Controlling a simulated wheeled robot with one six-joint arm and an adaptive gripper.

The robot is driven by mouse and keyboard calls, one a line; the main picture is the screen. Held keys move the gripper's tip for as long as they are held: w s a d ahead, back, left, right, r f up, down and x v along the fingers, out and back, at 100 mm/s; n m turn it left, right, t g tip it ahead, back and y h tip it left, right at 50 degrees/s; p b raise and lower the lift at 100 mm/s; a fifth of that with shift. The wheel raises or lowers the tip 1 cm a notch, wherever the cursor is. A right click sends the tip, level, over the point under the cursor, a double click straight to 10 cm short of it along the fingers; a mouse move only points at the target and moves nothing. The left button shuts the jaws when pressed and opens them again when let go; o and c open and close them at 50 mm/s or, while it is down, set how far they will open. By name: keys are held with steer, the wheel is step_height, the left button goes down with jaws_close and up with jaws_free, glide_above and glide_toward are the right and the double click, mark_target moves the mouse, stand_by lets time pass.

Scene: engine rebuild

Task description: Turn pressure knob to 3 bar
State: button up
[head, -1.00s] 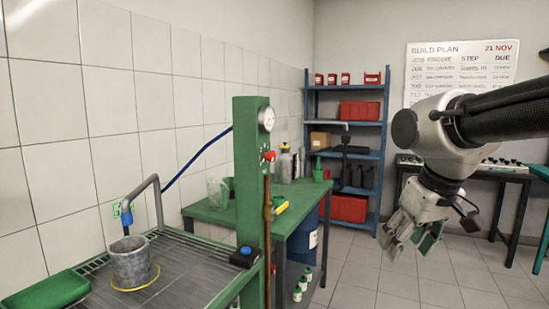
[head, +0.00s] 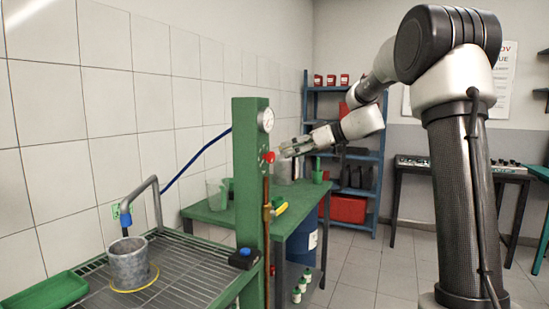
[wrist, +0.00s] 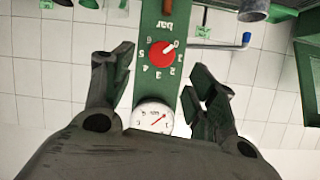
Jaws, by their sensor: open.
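The red pressure knob (head: 268,157) is on the side of the green post (head: 249,190), below a round white gauge (head: 266,119). In the wrist view the knob (wrist: 161,54) sits inside a printed 0 to 6 bar scale, upside down there, and its white mark points toward 0. The gauge (wrist: 152,116) shows a red needle; its reading is too small to tell. My gripper (head: 286,150) is close in front of the knob. In the wrist view its open fingers (wrist: 163,62) stand on either side of the knob, with visible space between.
A metal cup (head: 129,264) stands on the grated wash table (head: 185,275) at left. A green bench (head: 225,216) with a jug and bottles is behind the post. A blue shelf (head: 383,150) stands at the back. The floor at right is mostly clear.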

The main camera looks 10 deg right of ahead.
mark_target(273, 157)
steer(key=shift+n, duration=0.9)
steer(key=x, duration=0.8)
steer(key=shift+a, duration=0.1)
steer(key=c, duration=1)
